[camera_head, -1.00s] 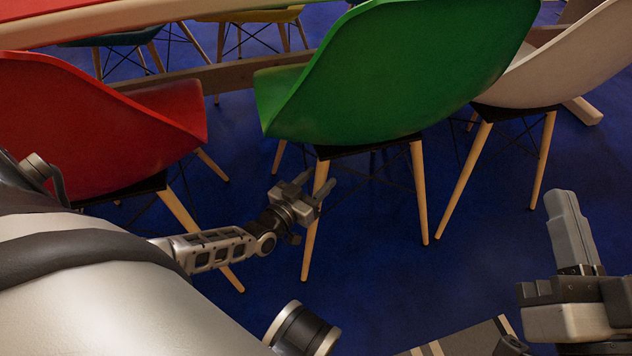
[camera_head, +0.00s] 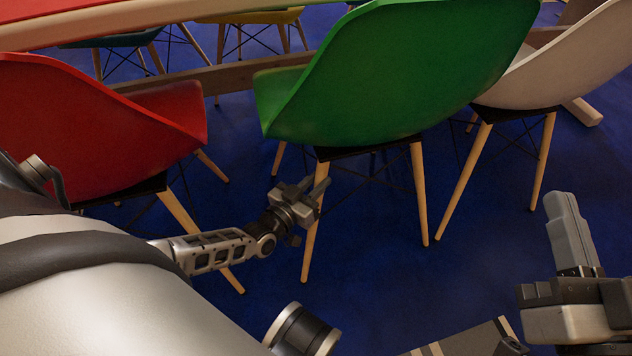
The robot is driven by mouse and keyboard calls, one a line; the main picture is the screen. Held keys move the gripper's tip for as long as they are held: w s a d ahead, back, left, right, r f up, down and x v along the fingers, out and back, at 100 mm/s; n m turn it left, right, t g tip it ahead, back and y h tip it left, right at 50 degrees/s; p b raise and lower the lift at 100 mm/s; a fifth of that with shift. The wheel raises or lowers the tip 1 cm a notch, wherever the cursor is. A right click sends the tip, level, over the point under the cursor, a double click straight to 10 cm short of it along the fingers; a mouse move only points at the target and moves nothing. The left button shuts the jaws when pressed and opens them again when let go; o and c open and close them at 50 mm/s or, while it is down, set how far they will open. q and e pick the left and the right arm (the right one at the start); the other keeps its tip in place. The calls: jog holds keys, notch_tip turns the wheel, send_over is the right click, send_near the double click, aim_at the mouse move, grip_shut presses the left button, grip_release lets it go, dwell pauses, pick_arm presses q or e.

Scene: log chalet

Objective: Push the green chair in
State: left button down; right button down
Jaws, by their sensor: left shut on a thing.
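The green chair (camera_head: 400,75) stands in the upper middle of the head view, its back turned to me, on pale wooden legs. My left gripper (camera_head: 312,190) is low at the chair's near left leg (camera_head: 311,240), with its fingers at that leg below the seat. It is shut on the leg. My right gripper (camera_head: 568,235) is at the right edge of the view, away from the chair. Only part of it shows, with one long grey finger visible, so its opening cannot be told.
A red chair (camera_head: 90,130) stands close on the left, partly behind my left arm. A white chair (camera_head: 570,60) stands close on the right. A table edge (camera_head: 110,20) runs along the upper left, with a wooden beam (camera_head: 225,77) below. Blue floor (camera_head: 380,270) is clear in front.

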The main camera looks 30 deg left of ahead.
dwell(0.8)
